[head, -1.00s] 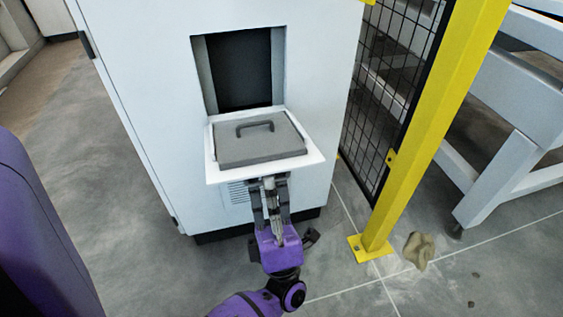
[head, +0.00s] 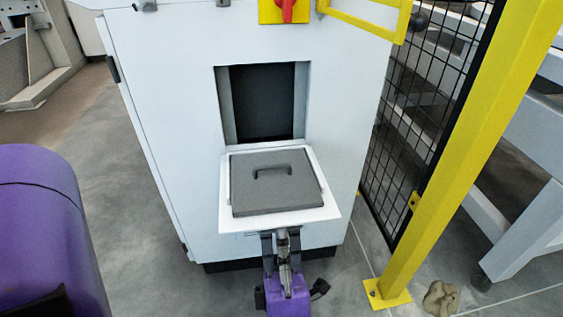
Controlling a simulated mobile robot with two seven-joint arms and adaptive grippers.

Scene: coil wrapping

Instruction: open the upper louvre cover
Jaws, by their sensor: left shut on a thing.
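The upper louvre cover (head: 281,223) is a white panel on the front of the white cabinet (head: 170,110). It is swung down and outward below a dark rectangular opening (head: 267,100), with its inner side facing up. A grey filter panel (head: 262,196) with a dark bar handle (head: 271,171) lies on it. My left gripper (head: 281,238) is at the cover's front edge, coming from below, and is shut on it. The cover hides part of its fingertips. My right gripper is not in view.
A yellow post (head: 450,160) and black mesh fence (head: 420,120) stand close on the right. A red switch on a yellow plate (head: 270,10) is above the opening. A tan crumpled lump (head: 440,298) lies by the post's foot.

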